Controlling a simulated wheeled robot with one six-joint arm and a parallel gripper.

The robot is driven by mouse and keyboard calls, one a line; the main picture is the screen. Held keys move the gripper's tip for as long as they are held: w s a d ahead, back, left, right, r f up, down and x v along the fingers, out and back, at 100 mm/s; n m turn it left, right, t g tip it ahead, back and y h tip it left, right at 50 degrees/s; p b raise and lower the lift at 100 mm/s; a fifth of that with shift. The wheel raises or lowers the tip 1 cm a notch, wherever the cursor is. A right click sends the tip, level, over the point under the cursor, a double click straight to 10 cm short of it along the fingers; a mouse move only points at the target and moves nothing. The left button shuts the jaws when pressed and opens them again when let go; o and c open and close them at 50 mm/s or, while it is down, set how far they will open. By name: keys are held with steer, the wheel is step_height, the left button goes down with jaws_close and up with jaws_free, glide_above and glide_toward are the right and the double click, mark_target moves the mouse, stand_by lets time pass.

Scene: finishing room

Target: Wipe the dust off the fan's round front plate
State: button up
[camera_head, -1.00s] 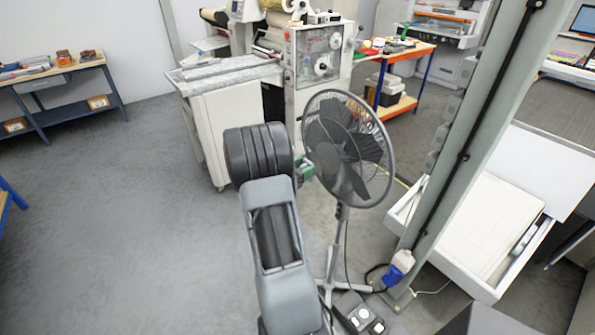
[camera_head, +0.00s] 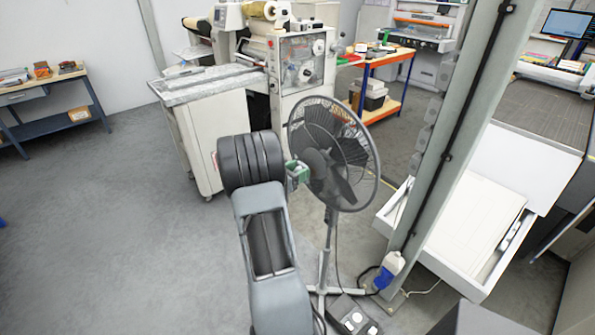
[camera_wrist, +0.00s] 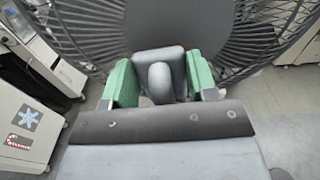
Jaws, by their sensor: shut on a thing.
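The grey standing fan (camera_head: 345,185) stands right of my arm in the head view. Its dark round front plate (camera_head: 317,160) is in the middle of the wire grille. My gripper (camera_head: 297,173) has green fingers and is right by the plate. In the wrist view my gripper (camera_wrist: 160,85) is shut on a grey block with a rounded knob (camera_wrist: 158,60). The front plate (camera_wrist: 180,25) shows dark behind the block, which hides its lower part. I cannot tell whether the block touches the plate. Dust is not discernible.
A grey post (camera_head: 455,140) stands right of the fan, beside an open white drawer (camera_head: 470,235). A white machine (camera_head: 220,140) is behind my arm. A black box (camera_head: 350,318) sits by the fan's foot. The floor at left is clear.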

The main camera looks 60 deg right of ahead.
mark_target(318, 170)
steer(key=shift+x, duration=1.1)
stand_by(0.3)
steer(key=shift+s+a+b, duration=0.15)
steer(key=shift+s+a, duration=0.1)
steer(key=shift+s, duration=0.35)
steer(key=shift+s+a+b, duration=0.2)
steer(key=shift+s, duration=0.45)
steer(key=shift+s+a+b, duration=0.15)
steer(key=shift+s+a, duration=0.1)
steer(key=shift+s, duration=0.35)
steer(key=shift+d, duration=0.15)
steer(key=shift+w+d+r+b, duration=0.1)
steer(key=shift+w+d+b, duration=0.2)
steer(key=shift+w, duration=0.6)
steer(key=shift+w+d+r+b, duration=0.15)
steer(key=shift+w+d, duration=0.2)
steer(key=shift+w, duration=0.55)
steer(key=shift+a, duration=0.1)
